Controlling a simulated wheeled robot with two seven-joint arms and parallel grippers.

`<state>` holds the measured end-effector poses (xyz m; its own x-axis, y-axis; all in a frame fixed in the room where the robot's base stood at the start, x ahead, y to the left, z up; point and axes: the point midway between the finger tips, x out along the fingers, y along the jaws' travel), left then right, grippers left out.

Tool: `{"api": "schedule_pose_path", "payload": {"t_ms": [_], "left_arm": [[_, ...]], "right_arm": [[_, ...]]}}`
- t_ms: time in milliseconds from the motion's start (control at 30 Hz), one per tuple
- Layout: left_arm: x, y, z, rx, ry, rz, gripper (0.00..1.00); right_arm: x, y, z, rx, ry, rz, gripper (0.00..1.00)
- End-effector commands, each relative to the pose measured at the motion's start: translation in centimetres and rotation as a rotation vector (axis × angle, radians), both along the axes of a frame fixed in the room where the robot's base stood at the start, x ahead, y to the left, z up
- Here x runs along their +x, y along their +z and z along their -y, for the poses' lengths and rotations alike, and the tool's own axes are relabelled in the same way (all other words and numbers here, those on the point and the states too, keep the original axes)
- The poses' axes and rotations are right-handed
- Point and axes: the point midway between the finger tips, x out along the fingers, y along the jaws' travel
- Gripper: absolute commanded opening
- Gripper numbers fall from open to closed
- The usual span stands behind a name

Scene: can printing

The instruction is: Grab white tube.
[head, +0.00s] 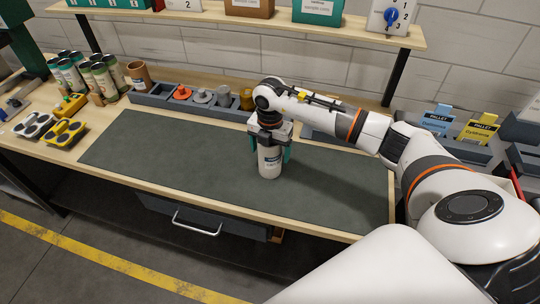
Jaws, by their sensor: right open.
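The white tube (269,163), a white cylinder with a dark label, stands upright on the dark mat (190,150). My right gripper (270,153) points down over it, with one teal finger on either side of the tube. The gripper is open; I cannot tell whether a finger touches the tube. The tube's top is hidden by the gripper. My left gripper is not in view.
Several cans (104,80) stand at the back left, by a brown cup (138,76). A grey organizer (160,97) runs along the back. Pallet card holders (478,130) stand at the right. The mat left of the tube is clear.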

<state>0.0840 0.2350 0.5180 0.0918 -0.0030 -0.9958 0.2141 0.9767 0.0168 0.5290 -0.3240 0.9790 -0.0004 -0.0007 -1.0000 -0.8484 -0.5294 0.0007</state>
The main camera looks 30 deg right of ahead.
Motion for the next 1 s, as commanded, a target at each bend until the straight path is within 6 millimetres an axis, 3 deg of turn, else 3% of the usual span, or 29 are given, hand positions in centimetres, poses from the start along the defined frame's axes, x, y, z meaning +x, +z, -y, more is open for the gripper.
{"api": "schedule_pose_path", "payload": {"t_ms": [167, 467, 767, 1000], "left_arm": [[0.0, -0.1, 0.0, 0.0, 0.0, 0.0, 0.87], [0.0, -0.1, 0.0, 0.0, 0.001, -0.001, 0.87], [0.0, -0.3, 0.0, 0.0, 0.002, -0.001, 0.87], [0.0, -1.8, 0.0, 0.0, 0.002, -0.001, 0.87]], "right_arm": [[0.0, 0.0, 0.0, 0.0, 0.0, 0.0, 0.85], [0.0, 0.0, 0.0, 0.0, 0.0, 0.0, 0.36], [0.1, 0.5, 0.0, 0.002, -0.001, 0.003, 0.36], [0.2, 4.5, 0.0, 0.001, 0.0, 0.007, 0.36]]}}
